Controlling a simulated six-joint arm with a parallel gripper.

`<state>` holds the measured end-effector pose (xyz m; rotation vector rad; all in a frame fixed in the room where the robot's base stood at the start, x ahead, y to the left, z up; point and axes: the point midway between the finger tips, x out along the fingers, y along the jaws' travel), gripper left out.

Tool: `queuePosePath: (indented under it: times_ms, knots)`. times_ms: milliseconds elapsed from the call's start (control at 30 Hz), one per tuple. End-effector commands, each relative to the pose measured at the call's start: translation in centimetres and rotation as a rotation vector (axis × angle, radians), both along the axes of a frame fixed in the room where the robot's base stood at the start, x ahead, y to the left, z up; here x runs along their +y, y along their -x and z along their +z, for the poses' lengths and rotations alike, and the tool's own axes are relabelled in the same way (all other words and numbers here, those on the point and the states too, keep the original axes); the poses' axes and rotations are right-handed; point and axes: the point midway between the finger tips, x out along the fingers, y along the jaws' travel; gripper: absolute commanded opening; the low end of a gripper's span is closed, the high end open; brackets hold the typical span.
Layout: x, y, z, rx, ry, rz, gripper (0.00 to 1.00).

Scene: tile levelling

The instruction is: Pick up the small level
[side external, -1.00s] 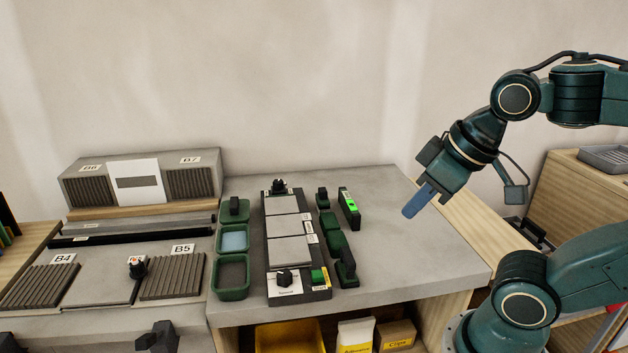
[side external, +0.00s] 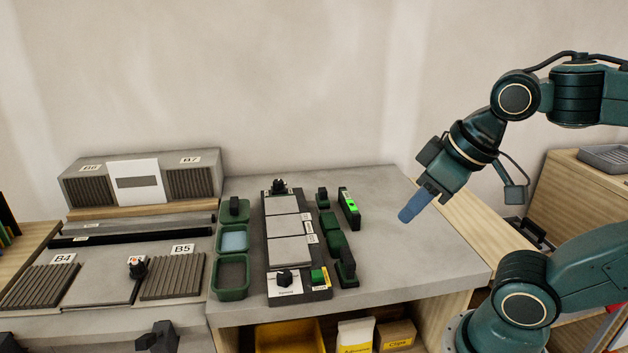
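The small level (side external: 349,208) is a short dark bar with bright green patches on its top. It lies on the grey worktop, to the right of a row of dark green and black tools. My gripper (side external: 411,214) hangs above the worktop's right part, to the right of the level and apart from it. Its blue fingers point down and to the left. Only one finger outline shows from this side, so the gap between the fingers is hidden. Nothing is seen held in it.
A tile board (side external: 289,248) with grey tiles and black knobs lies left of the level. Green trays (side external: 232,278) stand further left, beside ribbed panels (side external: 172,277). Dark green tools (side external: 336,243) lie close to the level. The worktop (side external: 412,258) right of the level is clear.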

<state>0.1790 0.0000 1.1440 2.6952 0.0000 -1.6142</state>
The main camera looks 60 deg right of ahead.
Motion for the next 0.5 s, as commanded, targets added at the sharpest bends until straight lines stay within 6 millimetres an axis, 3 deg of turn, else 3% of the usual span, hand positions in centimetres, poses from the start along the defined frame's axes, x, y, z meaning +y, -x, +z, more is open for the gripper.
queuePosePath:
  times_ms: [100, 500]
  knots:
    - [0.0, 0.0, 0.0, 0.0, 0.0, 0.0, 0.45]
    - [-0.15, -0.37, 0.18, 0.007, -0.002, -0.012, 0.45]
